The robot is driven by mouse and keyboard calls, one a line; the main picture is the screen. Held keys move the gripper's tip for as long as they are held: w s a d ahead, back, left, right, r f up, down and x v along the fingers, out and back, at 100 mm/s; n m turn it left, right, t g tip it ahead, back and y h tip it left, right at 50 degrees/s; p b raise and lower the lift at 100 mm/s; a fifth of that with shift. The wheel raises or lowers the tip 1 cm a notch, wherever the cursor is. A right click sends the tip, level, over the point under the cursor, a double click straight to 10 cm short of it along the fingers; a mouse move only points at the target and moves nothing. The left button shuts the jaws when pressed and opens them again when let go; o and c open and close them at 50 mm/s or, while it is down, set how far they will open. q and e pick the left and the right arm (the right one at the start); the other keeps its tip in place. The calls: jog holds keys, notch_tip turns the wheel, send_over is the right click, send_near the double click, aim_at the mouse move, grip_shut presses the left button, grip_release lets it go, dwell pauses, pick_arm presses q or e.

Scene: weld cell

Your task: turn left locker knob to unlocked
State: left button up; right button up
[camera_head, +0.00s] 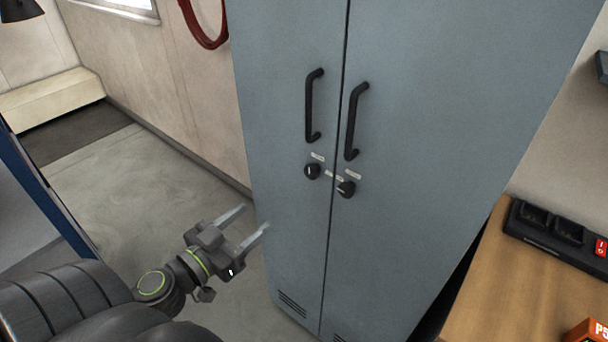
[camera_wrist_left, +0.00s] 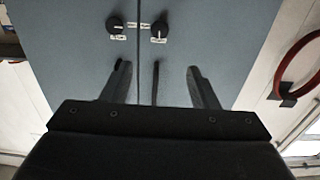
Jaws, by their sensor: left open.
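The left locker knob (camera_head: 312,171) is a round black knob with a light pointer mark, below the left door's handle. The right knob (camera_head: 346,189) sits on the other door. My left gripper (camera_head: 255,218) is open and empty, to the left of and lower in the picture than the left knob, apart from it. The left wrist view looks inverted; there the left knob (camera_wrist_left: 159,30) is the right-hand one, beyond my spread fingers (camera_wrist_left: 157,68). Its pointer looks roughly upright in the head view. Small labels near the knobs are too small to read. My right gripper is not seen.
The grey-blue locker (camera_head: 440,120) has two black door handles (camera_head: 314,105) above the knobs. A red hose (camera_head: 205,28) hangs on the wall at left. A wooden bench (camera_head: 500,290) with a black charger (camera_head: 560,238) stands at right. Floor left of the locker is clear.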

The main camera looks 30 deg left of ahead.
pick_arm(q)
jog(key=shift+w+p, duration=1.35)
jog(key=shift+w, duration=0.05)
send_near(310, 173)
jog(key=w, duration=0.8)
jog(key=shift+w+d, duration=0.15)
jog(key=shift+d, duration=0.05)
jog(key=shift+c, duration=0.2)
jog(key=c, duration=0.9)
